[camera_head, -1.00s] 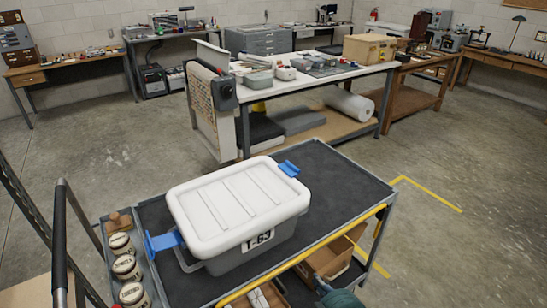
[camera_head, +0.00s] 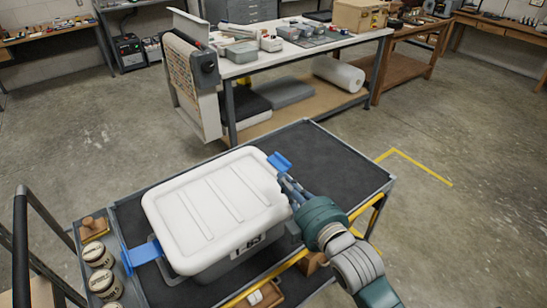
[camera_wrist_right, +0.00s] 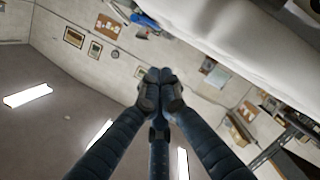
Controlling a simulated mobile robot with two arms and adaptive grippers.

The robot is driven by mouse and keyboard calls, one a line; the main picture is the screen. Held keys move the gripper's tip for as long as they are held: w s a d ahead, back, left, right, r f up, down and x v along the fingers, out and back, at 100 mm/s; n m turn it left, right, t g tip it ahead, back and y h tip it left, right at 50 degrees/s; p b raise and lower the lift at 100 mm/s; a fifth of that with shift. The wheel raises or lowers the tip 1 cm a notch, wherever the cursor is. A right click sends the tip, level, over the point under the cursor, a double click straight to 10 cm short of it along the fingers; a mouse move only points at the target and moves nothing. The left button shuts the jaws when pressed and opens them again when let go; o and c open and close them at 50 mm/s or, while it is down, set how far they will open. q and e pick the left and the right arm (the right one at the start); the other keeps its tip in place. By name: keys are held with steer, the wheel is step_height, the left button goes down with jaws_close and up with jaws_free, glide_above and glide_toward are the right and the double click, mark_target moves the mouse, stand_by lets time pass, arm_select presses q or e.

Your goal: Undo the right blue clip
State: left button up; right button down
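The grey storage box (camera_head: 225,262) with a white lid (camera_head: 215,205) stands on the cart. The right blue clip (camera_head: 280,162) sits at the lid's far right edge and sticks out from it; whether it still grips the rim is unclear. A blue piece also shows along the lid edge in the right wrist view (camera_wrist_right: 145,20). The left blue clip (camera_head: 143,254) juts out at the lid's left end. My right gripper (camera_head: 284,184) is beside the lid's right side, just nearer than the right clip. In the wrist view its fingertips (camera_wrist_right: 160,85) meet, with nothing visible between them. My left gripper is out of view.
The cart top (camera_head: 335,165) is clear behind and right of the box. Several round labelled tins (camera_head: 97,254) stand on the cart's left side. A brown bin (camera_head: 265,295) is below the cart top. A workbench (camera_head: 300,60) stands behind.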

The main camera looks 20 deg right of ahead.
mark_target(279, 169)
steer(key=shift+s+d+r, duration=0.1)
steer(key=shift+s+r, duration=0.05)
steer(key=shift+s, duration=0.15)
steer(key=shift+s+r, duration=0.1)
steer(key=shift+s, duration=0.1)
steer(key=shift+p+x, duration=0.3)
steer(key=shift+x, duration=0.55)
steer(key=p+x, duration=0.2)
steer(key=x, duration=0.6)
steer(key=shift+w, duration=0.35)
steer(key=shift+w+d+f+p, duration=0.2)
steer(key=shift+d+f+p, duration=0.1)
steer(key=shift+d+f, duration=0.15)
steer(key=shift+w+d+f+p, duration=0.25)
steer(key=shift+d+f, duration=0.15)
steer(key=shift+d, duration=0.1)
steer(key=shift+d+f, duration=0.2)
steer(key=shift+d, duration=0.15)
steer(key=shift+d+f, duration=0.15)
steer(key=shift+d, duration=0.2)
steer(key=shift+a, duration=0.1)
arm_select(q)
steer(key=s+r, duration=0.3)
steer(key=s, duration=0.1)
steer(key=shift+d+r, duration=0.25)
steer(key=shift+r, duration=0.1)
